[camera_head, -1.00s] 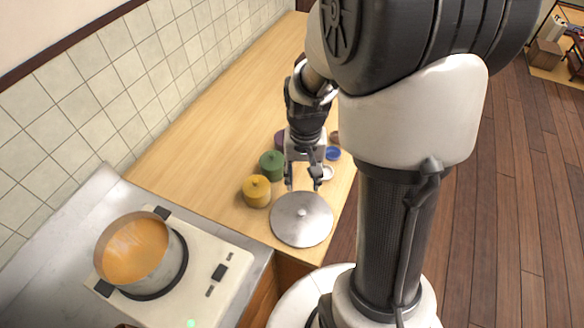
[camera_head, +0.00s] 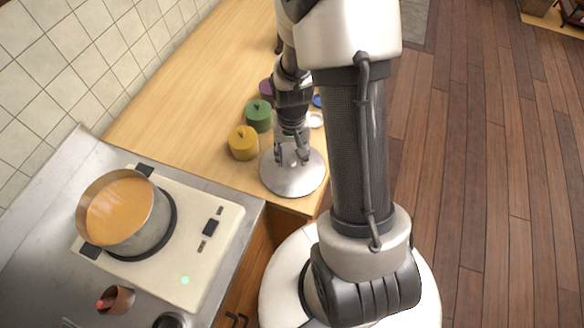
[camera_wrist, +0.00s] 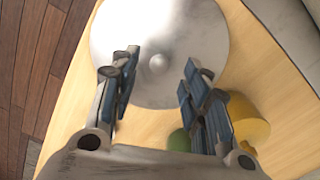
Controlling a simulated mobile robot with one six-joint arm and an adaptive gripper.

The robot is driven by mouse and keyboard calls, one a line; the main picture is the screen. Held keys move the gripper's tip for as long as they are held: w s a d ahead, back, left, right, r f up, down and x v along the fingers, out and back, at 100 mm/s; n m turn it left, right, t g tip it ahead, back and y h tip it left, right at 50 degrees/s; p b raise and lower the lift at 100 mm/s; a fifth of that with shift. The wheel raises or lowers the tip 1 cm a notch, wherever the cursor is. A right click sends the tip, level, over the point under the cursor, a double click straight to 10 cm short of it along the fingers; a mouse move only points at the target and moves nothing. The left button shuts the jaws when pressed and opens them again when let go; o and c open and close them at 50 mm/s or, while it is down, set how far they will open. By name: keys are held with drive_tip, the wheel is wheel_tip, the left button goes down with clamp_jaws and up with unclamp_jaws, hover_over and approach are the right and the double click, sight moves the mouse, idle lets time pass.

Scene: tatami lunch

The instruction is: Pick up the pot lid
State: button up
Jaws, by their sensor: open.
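The pot lid (camera_head: 292,178) is a round grey metal disc lying on the wooden counter near its front edge. In the wrist view the lid (camera_wrist: 160,25) fills the top middle, with a small round knob (camera_wrist: 158,64) at its centre. My gripper (camera_head: 291,160) is open and empty over the lid in the head view and covers the knob there. In the wrist view the open fingers (camera_wrist: 158,80) stand left and right of the knob's line, and the knob shows just beyond the gap between them. I cannot tell the exact height above the lid.
A pot of orange soup (camera_head: 122,212) sits on a white stove (camera_head: 213,262) at the lower left. The tiled wall (camera_head: 40,75) bounds the counter (camera_head: 185,90), which is clear behind the jars.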

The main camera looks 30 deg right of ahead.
sight(292, 165)
wheel_tip(292, 165, down, 3)
drive_tip(key=shift+r+b, duration=0.15)
drive_tip(key=shift+b, duration=0.15)
drive_tip(key=shift+c, duration=0.3)
clamp_jaws()
